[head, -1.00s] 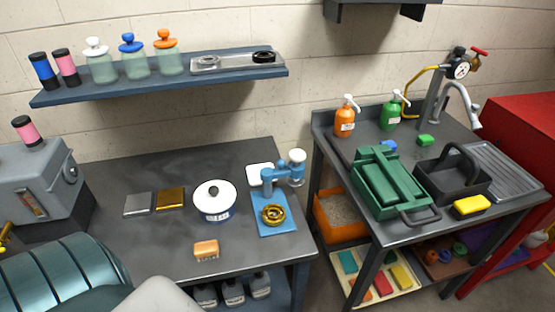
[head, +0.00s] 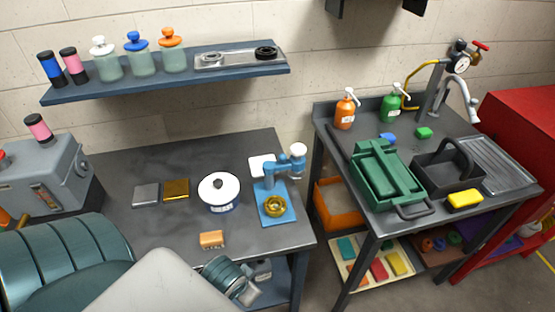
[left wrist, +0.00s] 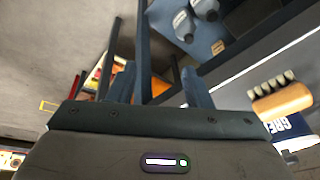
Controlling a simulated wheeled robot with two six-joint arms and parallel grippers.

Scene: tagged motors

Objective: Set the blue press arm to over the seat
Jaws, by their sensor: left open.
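The blue press (head: 267,190) stands at the right end of the dark workbench in the head view. Its blue press arm (head: 285,163) reaches out to the right of the post, with a white knob (head: 298,150) at its end. A gold ring-shaped part (head: 275,206) sits on the seat at the front of the press's blue base; the arm's end is behind and to the right of it, not above it. My left gripper (left wrist: 157,82) is open and empty in the left wrist view, low by the bench's front edge, well short of the press. My right gripper is out of view.
A wooden brush (head: 211,239) lies near the bench's front edge, also seen in the left wrist view (left wrist: 282,101). A white lidded pot (head: 219,193) stands left of the press. Grey and gold blocks (head: 160,192) lie farther left. A sink bench (head: 435,205) is right, across a gap.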

